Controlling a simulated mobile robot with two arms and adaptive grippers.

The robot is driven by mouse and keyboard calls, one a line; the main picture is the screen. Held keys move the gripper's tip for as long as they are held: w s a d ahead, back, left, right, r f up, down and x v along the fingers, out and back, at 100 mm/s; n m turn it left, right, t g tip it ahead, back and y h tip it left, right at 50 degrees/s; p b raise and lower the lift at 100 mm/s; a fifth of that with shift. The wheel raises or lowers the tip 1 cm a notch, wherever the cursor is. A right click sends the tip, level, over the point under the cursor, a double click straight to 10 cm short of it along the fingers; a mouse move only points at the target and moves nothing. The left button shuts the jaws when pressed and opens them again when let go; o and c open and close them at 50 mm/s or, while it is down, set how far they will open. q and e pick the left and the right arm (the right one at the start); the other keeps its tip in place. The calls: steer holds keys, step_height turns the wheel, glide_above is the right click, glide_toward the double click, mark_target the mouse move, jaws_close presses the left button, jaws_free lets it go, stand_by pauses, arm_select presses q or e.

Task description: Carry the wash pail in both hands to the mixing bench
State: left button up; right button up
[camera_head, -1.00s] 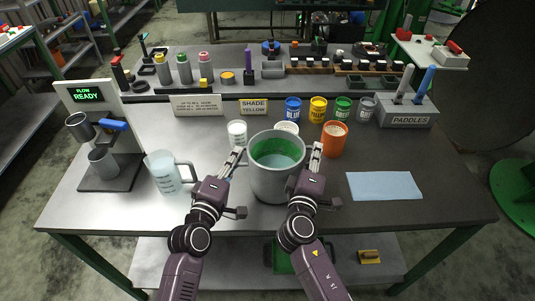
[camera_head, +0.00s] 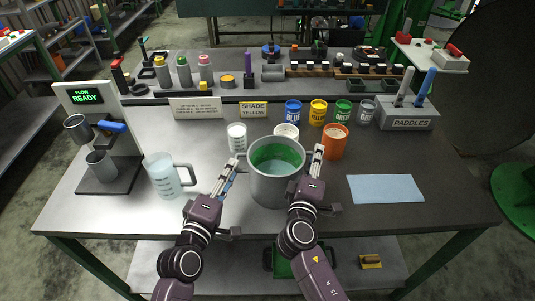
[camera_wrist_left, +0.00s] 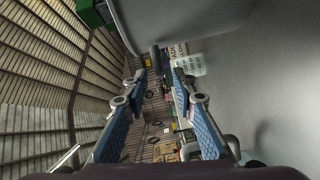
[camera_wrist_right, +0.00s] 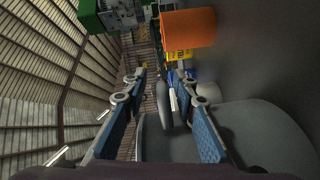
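The grey pail (camera_head: 277,190), green inside with pale liquid at the bottom, stands upright near the front of the steel bench (camera_head: 365,222). My left gripper (camera_head: 229,172) is left of the pail, beside its left lug, with its fingers apart. In the left wrist view the fingers (camera_wrist_left: 158,88) have a clear gap, with a dark bar beyond their tips. My right gripper (camera_head: 317,160) is at the pail's right side. In the right wrist view its fingers (camera_wrist_right: 160,90) are apart, with a grey lug (camera_wrist_right: 163,105) between them and gaps at both sides.
A measuring jug (camera_head: 163,178) stands left of the pail. A white cup (camera_head: 237,137), another white cup (camera_head: 287,131) and an orange cup (camera_head: 334,142) stand close behind it. A blue cloth (camera_head: 385,188) lies at right. Paint cans and a paddle holder (camera_head: 409,118) line the back.

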steer(key=shift+s, duration=0.1)
arm_select(q)
steer(key=v, duration=0.8)
arm_select(e)
steer(key=v, duration=1.2)
arm_select(q)
steer(key=shift+s+f, duration=0.15)
